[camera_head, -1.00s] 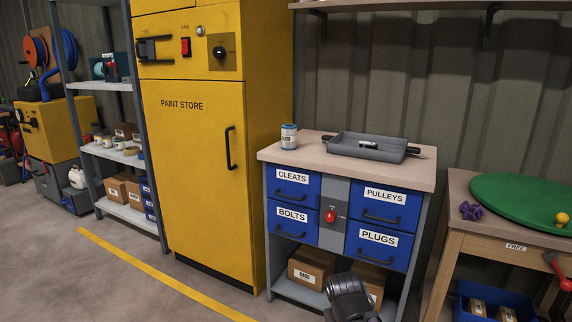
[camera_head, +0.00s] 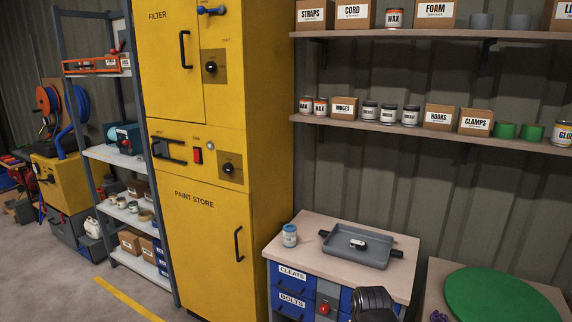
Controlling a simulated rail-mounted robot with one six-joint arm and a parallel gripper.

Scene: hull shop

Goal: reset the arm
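A dark grey rounded part of my own arm (camera_head: 374,304) shows at the bottom edge, in front of the blue drawers of the workbench. My gripper's fingertips are not visible in this view, so I cannot see whether it holds anything.
The workbench top (camera_head: 310,222) carries a grey tray (camera_head: 357,250) and a small can (camera_head: 289,236). The yellow paint store cabinet (camera_head: 207,245) stands left of it. Two wall shelves with boxes and tins hang above, the lower one (camera_head: 400,129) nearer the bench. A green disc (camera_head: 502,302) lies at the lower right.

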